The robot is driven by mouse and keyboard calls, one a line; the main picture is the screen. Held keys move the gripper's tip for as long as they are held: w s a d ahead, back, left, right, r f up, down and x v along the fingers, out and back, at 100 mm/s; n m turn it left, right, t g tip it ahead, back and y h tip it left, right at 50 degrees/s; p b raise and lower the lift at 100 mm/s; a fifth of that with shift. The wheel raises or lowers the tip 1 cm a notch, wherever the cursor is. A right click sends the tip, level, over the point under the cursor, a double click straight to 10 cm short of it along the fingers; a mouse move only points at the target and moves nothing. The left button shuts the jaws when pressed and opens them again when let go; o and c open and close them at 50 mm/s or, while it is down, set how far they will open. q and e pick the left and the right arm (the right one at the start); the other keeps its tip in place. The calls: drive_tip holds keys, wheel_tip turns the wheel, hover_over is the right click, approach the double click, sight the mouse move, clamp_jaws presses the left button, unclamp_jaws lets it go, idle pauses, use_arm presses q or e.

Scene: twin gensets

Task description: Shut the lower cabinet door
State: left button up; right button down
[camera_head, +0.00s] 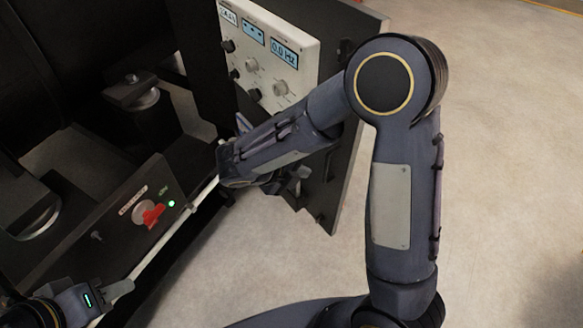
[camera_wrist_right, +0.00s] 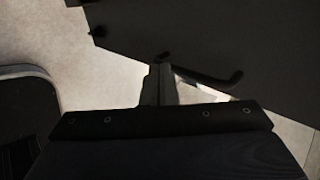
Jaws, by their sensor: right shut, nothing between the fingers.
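A dark door panel (camera_head: 342,185) stands swung out from the black cabinet in the head view, partly covered by my right arm. In the right wrist view a dark panel (camera_wrist_right: 225,35), seemingly this door, fills the upper right and carries a bent dark handle (camera_wrist_right: 215,78). My right gripper (camera_wrist_right: 160,85) is shut and empty, with its fingertips at the panel's lower edge near the handle. I cannot tell whether they touch. In the head view my right forearm hides most of that gripper. My left gripper (camera_head: 122,288) is low at the left, beside a pale rail; its jaw opening is unclear.
A white control panel (camera_head: 270,55) with displays and knobs sits at the upper middle. A dark box with a red switch (camera_head: 153,215) and a green light is at the left. A pale rail (camera_head: 160,240) runs along the cabinet front. The floor (camera_head: 500,150) at right is clear.

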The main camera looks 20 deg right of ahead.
sight(330, 166)
drive_tip(key=shift+w+d+f+p, duration=0.15)
drive_tip(key=shift+w+d+f, duration=0.2)
drive_tip(key=shift+d, duration=0.7)
drive_tip(key=shift+w+d+f+p, duration=0.2)
drive_tip(key=shift+w+d+f, duration=0.15)
drive_tip(key=shift+d, duration=0.75)
drive_tip(key=shift+w+d+f+p, duration=0.2)
drive_tip(key=shift+d+f, duration=0.25)
drive_tip(key=shift+d, duration=0.6)
drive_tip(key=shift+d, duration=0.1)
